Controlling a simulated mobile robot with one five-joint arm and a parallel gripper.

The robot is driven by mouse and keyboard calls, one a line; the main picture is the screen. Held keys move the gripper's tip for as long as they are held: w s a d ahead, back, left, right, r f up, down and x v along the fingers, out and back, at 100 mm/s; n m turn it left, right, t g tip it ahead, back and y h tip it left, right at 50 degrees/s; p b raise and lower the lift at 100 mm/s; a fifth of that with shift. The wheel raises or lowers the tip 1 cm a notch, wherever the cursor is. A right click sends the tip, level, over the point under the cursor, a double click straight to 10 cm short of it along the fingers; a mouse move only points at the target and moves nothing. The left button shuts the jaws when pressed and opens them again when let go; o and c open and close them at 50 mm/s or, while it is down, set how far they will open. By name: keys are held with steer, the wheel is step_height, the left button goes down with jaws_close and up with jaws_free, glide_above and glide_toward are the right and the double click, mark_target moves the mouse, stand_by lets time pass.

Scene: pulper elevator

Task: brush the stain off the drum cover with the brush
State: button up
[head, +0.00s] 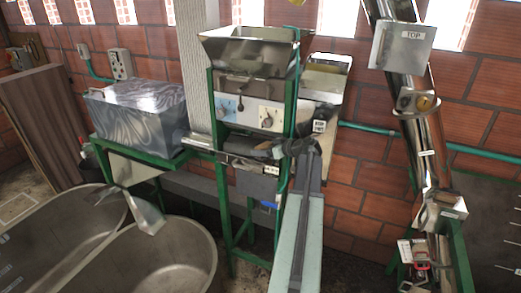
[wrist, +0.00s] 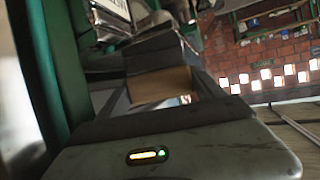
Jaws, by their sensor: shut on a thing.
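The pulper, a steel machine in a green frame (head: 212,95), stands at the centre of the head view. Its steel front panel (head: 262,117) has knobs; I cannot tell surely which part is the drum cover, and I make out no stain. My gripper (head: 290,148) is at the machine's right front, just below this panel. In the wrist view its dark jaws are shut on a tan block (wrist: 160,83), which seems to be the brush. The brush's bristles are hidden, and I cannot tell whether it touches the machine.
A grey metal box (head: 137,115) sits on a green stand at left. Two large steel basins (head: 165,262) fill the lower left. A slanted steel elevator tube (head: 425,130) rises at right. A brick wall (head: 365,195) and a green pipe (head: 375,135) lie behind.

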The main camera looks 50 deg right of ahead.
steer(key=shift+s+d, duration=0.35)
steer(key=shift+s, duration=0.05)
steer(key=shift+w, duration=0.1)
steer(key=shift+w+r, duration=0.1)
steer(key=shift+w, duration=0.55)
steer(key=shift+w+a, duration=0.3)
steer(key=shift+w, duration=0.05)
steer(key=shift+w+a, duration=0.2)
steer(key=shift+w, duration=0.5)
steer(key=shift+w+a, duration=0.2)
steer(key=shift+w, duration=0.5)
steer(key=shift+w, duration=0.15)
steer(key=shift+w+a+f, duration=0.1)
steer(key=shift+w+a, duration=0.1)
steer(key=shift+w, duration=0.4)
steer(key=shift+w+a+f, duration=0.1)
steer(key=shift+w+a, duration=0.1)
steer(key=shift+w, duration=0.35)
steer(key=shift+w+a, duration=0.15)
steer(key=shift+w, duration=0.55)
steer(key=shift+w+a, duration=0.15)
steer(key=shift+w, duration=0.55)
